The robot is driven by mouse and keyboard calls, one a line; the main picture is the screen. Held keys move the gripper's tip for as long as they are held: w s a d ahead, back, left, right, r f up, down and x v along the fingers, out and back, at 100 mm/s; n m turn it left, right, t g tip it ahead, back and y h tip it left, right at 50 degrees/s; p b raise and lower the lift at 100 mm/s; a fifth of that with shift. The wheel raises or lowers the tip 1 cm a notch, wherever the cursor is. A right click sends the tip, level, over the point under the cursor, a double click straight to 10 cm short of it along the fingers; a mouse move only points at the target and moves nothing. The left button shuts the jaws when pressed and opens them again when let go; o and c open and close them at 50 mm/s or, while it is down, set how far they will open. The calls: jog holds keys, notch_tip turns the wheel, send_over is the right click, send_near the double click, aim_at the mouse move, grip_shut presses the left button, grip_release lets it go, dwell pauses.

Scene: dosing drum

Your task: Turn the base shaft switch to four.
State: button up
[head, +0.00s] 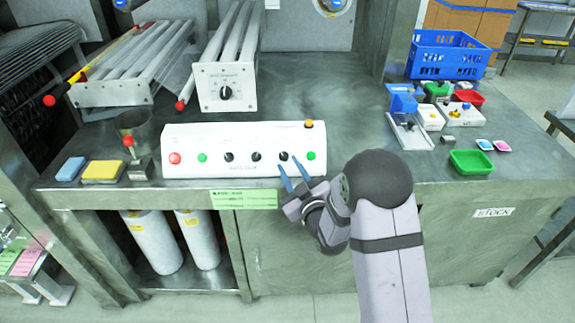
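A white control panel (190,142) on the steel bench has a row of black knobs between red and green buttons. A separate white box (207,96) behind it carries one black dial (225,92) with marks around it. The lettering on both is too small to read, so I cannot tell which is the base shaft switch or its setting. My gripper (287,161) is open, with two blue fingers apart, at the panel's right part. The fingertips are close to the rightmost black knob (283,156); I cannot tell whether they touch it.
An orange-topped button (308,124) stands at the panel's back right corner. Yellow (103,171) and blue (71,168) blocks lie left. A blue crate (447,55), small devices and a green tray (471,162) are right. The bench between panel and devices is clear.

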jog(key=shift+b+v, duration=0.4)
jog(key=shift+v, duration=1.75)
